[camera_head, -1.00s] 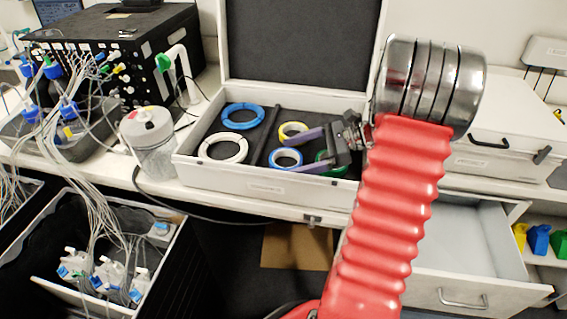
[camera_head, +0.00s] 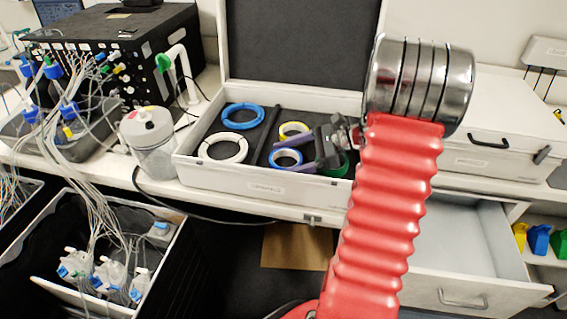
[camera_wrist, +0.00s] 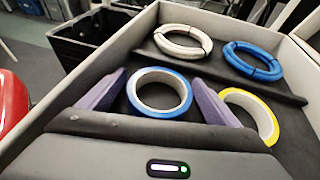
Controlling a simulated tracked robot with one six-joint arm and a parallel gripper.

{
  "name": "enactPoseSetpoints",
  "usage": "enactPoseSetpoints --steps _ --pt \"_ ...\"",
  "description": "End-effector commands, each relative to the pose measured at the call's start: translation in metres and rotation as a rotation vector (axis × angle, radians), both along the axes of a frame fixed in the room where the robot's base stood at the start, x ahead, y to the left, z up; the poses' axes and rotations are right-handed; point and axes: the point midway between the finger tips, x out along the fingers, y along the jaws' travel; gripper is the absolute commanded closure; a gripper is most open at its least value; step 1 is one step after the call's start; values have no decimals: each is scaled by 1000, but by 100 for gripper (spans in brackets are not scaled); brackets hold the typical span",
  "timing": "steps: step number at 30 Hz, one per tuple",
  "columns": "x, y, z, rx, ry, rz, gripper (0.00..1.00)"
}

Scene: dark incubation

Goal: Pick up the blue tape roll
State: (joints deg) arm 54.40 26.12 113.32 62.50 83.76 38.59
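The blue tape roll (camera_head: 274,159) has a blue outer band and a white inner ring. It lies flat in the right part of the open case. My gripper (camera_head: 277,158) is low over the case, with its purple fingers on either side of the roll. In the wrist view the blue tape roll (camera_wrist: 160,115) sits between the two open fingertips of my gripper (camera_wrist: 158,76). Gaps show beside the roll, and I cannot tell how far below the fingertips it is.
A yellow tape roll (camera_wrist: 263,120) lies close outside the right finger in the wrist view. A green roll (camera_head: 343,165) is partly hidden by my gripper. A divider (camera_head: 262,137) separates these from a white ring (camera_head: 205,151) and a blue ring (camera_head: 228,123). The case walls (camera_head: 235,180) surround them.

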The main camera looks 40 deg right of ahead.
Motion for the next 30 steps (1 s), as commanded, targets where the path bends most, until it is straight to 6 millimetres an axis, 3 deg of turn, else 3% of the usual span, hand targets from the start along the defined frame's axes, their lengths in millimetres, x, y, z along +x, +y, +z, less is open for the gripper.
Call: enactPoseSetpoints --steps 13,23,30 --pt "0 -1 -3 -4 4 -3 52" --pt "0 -2 1 -6 2 -4 52" --pt "0 -2 30 -5 0 -3 52"
